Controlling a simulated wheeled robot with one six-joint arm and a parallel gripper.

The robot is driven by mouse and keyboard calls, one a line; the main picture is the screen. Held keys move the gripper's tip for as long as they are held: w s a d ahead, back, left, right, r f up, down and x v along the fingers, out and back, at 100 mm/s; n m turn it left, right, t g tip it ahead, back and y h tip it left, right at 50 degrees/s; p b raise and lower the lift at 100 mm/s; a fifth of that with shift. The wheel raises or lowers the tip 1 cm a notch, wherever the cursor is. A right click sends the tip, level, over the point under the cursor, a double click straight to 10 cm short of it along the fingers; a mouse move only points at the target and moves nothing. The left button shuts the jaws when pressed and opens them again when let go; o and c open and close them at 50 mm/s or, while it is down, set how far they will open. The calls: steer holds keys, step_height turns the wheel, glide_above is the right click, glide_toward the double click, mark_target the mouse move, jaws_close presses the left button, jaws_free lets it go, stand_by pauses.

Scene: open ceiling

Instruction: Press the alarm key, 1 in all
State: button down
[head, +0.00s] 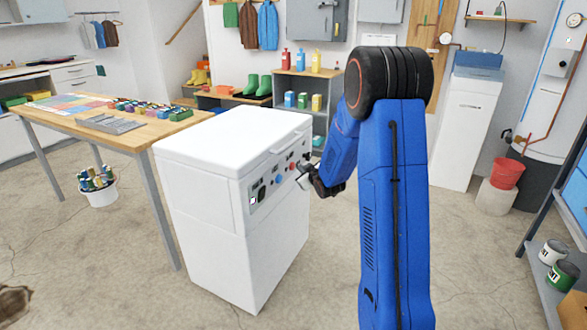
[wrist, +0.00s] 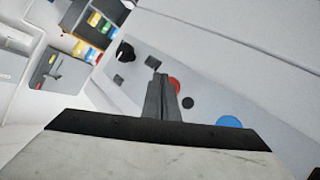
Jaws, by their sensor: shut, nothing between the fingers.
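A white chest freezer (head: 205,240) has a control panel (head: 272,186) on its front. No label is legible, so I cannot tell which is the alarm key. My gripper (head: 304,178) is at the panel's right end; its shut, empty fingers (wrist: 160,80) point at the panel beside the red key and partly cover it. Contact cannot be told.
A wooden table (head: 150,133) with small coloured items stands left of the freezer. A white bucket (head: 100,194) is under it. A shelf (head: 320,84) with bottles stands behind.

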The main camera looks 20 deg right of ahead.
steer(key=shift+s, duration=0.1)
steer(key=shift+s+d, duration=0.75)
steer(key=shift+s, duration=0.2)
steer(key=shift+s+d, duration=0.75)
steer(key=shift+s, duration=0.2)
steer(key=s+a+r+m+g, duration=0.1)
steer(key=s+a+r+g, duration=0.1)
steer(key=s+a+r, duration=0.3)
steer(key=s+a+r+m+g+h, duration=0.1)
steer(key=s+a+r, duration=0.1)
steer(key=s, duration=0.5)
steer(key=s+a+r+m+g, duration=0.1)
steer(key=s+a+r+g, duration=0.1)
steer(key=s+a+r, duration=0.3)
steer(key=s+a+g+y, duration=0.1)
steer(key=s+a, duration=0.4)
steer(key=s, duration=1.1)
steer(key=s+a+f+m+g+y, duration=0.1)
steer(key=s+a+g, duration=0.2)
steer(key=s, duration=1.4)
steer(key=shift+a+f+g, duration=0.2)
steer(key=shift+a+g, duration=0.2)
steer(key=shift+a, duration=0.85)
